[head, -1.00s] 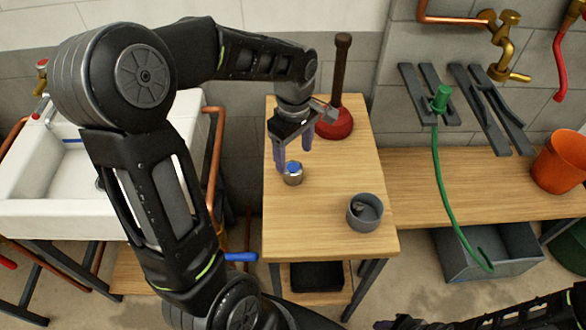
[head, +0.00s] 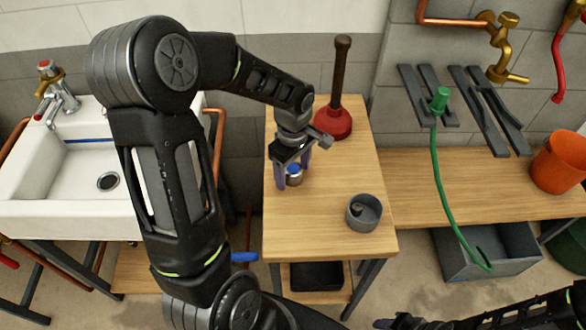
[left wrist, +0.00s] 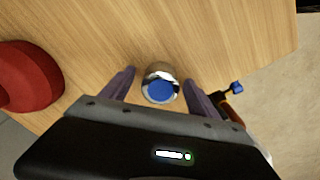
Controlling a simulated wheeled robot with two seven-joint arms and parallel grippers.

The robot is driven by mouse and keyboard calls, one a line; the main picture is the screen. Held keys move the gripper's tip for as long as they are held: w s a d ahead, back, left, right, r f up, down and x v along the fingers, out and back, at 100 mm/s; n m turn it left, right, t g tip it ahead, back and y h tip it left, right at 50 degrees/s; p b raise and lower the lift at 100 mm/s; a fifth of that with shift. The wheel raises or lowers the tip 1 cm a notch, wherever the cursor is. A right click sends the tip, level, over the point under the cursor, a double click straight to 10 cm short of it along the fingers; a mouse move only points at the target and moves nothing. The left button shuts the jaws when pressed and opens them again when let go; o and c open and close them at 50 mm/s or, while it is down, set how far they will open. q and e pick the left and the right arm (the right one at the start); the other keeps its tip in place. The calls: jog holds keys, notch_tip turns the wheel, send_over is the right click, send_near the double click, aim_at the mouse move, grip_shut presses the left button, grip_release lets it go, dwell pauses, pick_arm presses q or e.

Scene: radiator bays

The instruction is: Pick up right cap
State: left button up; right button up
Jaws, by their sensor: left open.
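A small silver cap with a blue top (head: 294,171) stands on the wooden table; it also shows in the left wrist view (left wrist: 160,90). My left gripper (head: 294,179) is open, coming down from above, with one finger on each side of the cap. In the left wrist view the fingers (left wrist: 159,78) stand apart with gaps to the cap on both sides. Whether the fingertips reach down to its level is hard to tell. My right arm shows at the lower right of the head view; its jaws are not clear.
A red plunger (head: 333,122) stands behind the gripper. A grey round cup (head: 362,226) with something small inside sits at the table's front right. A white sink (head: 60,215) is at left. A bench (head: 430,185) with dark bars and an orange bucket (head: 559,165) is at right.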

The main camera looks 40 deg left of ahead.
dwell(0.5)
pick_arm(q)
jog(key=c, duration=1.5)
